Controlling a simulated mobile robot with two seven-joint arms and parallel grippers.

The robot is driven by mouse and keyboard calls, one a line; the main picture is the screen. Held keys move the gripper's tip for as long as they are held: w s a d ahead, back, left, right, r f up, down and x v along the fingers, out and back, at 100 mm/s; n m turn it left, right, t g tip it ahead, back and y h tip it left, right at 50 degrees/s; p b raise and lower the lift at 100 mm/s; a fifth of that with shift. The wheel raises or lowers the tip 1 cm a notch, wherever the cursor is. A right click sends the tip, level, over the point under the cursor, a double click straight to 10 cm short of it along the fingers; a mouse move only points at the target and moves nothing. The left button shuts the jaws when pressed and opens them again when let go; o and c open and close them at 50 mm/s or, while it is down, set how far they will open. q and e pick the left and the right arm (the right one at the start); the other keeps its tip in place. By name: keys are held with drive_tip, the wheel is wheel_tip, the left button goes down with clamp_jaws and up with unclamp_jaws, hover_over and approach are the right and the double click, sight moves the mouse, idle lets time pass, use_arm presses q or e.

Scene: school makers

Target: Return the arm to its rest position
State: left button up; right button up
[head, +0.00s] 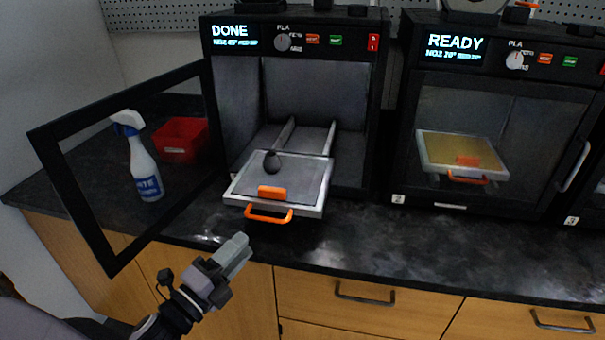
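My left gripper (237,254) is in front of the counter's front edge, below the open left printer. Its fingers look close together, and nothing shows between them. It is apart from the tray and the door. My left arm comes in from the bottom left corner. My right gripper is not in view.
The left printer (214,100) reads DONE; its door (93,255) stands open to the left. Its tray (312,195) is pulled out, bearing a small dark object (271,162). The right printer (408,110) is shut. A spray bottle (144,170) and red bin (181,140) stand left.

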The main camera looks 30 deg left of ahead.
use_arm(q)
drive_tip(key=s+d+f+n+g+p, duration=0.1)
drive_tip(key=s+d+f+n+g, duration=0.3)
drive_tip(key=f+n, duration=0.4)
drive_tip(key=s+d+f+n+g+p, duration=0.1)
drive_tip(key=s+d+f+n+g, duration=0.4)
drive_tip(key=n, duration=0.5)
wheel_tip(320, 180, down, 3)
drive_tip(key=shift+s+d+y, duration=0.4)
drive_tip(key=shift+s+d, duration=0.55)
drive_tip(key=shift+s, duration=0.3)
